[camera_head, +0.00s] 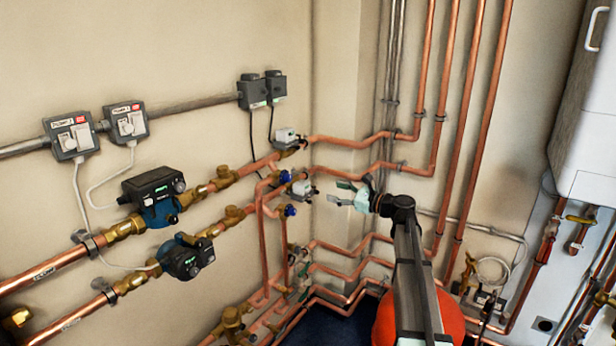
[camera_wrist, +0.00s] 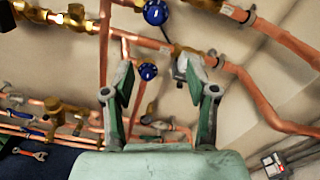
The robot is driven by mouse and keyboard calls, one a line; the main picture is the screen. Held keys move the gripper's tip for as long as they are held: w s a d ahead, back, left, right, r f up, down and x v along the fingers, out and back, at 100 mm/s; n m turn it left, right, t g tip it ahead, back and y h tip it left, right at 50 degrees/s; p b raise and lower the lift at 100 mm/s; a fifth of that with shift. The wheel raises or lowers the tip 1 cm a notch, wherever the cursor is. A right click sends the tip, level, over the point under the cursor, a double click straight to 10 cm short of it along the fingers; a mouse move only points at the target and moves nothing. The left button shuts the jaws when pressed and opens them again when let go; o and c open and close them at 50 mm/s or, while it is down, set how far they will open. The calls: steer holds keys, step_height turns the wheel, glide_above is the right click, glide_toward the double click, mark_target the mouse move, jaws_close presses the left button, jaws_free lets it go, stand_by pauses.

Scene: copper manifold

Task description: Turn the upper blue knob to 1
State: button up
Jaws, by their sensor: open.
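The upper blue knob (camera_head: 285,176) is on the copper pipework at the wall, with the lower blue knob (camera_head: 290,210) just below it. In the wrist view the upper blue knob (camera_wrist: 155,12) is at the top edge, beyond my fingertips. The lower blue knob (camera_wrist: 148,71) appears between the fingers, behind them. My gripper (camera_head: 340,192) is open and empty, to the right of both knobs and apart from them. Its two spread fingers also show in the wrist view (camera_wrist: 160,75). The knob markings are too small to read.
Grey-white valve actuators (camera_head: 302,188) sit beside the knobs. Vertical copper pipes (camera_head: 445,110) rise behind my arm. Two pumps (camera_head: 152,192) are on the left pipes. A white boiler (camera_head: 588,130) hangs at right. In the wrist view a red wrench (camera_wrist: 30,154) lies low left.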

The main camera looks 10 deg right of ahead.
steer(key=m, duration=0.1)
steer(key=p, duration=0.4)
glide_toward(290, 179)
steer(key=shift+m, duration=0.3)
steer(key=x, duration=0.9)
steer(key=shift+w+d, duration=0.1)
jaws_close()
